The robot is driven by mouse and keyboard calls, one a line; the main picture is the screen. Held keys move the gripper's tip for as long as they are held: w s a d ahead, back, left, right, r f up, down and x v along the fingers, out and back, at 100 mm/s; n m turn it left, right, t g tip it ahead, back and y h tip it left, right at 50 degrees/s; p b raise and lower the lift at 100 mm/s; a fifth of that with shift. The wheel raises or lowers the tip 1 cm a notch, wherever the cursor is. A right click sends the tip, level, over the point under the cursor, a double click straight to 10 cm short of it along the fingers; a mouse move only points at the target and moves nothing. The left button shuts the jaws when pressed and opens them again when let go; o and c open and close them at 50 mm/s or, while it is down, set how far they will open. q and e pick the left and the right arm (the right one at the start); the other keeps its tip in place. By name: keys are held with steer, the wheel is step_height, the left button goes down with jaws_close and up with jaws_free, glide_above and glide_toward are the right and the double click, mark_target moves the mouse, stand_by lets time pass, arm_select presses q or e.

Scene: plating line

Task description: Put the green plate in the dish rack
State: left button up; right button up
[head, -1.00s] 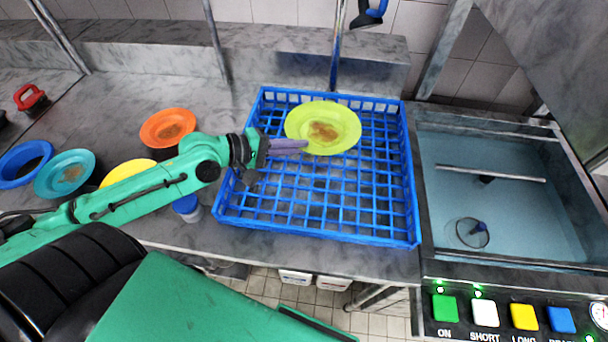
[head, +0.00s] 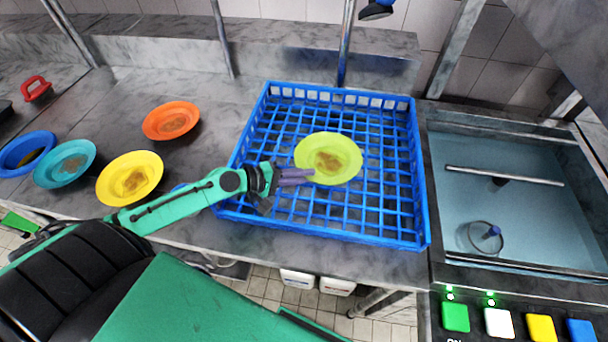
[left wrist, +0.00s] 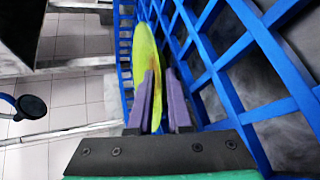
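The green plate (head: 329,158), yellow-green with a brown stain, is over the blue dish rack (head: 325,238), its stained face toward the head camera. My left gripper (head: 298,177) reaches in from the left with its purple fingers on the plate's left rim. In the left wrist view the plate (left wrist: 146,62) shows nearly edge-on between the two fingers (left wrist: 163,100), which are shut on it. The rack's blue grid (left wrist: 245,50) is close beside it there. I cannot tell whether the plate touches the rack. My right gripper is not in view.
Orange (head: 171,120), yellow (head: 130,178), teal (head: 65,164) and blue (head: 27,153) dishes lie on the counter to the left. A water-filled sink (head: 510,205) with coloured buttons in front adjoins the rack's right side. A metal post (head: 347,45) stands behind the rack.

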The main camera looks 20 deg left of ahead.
arm_select(q)
steer(key=shift+r, duration=0.3)
steer(key=shift+s+a+f, duration=0.15)
steer(key=b+v, duration=0.1)
steer(key=v, duration=1)
steer(key=shift+s+a, duration=0.2)
steer(key=shift+s, duration=0.05)
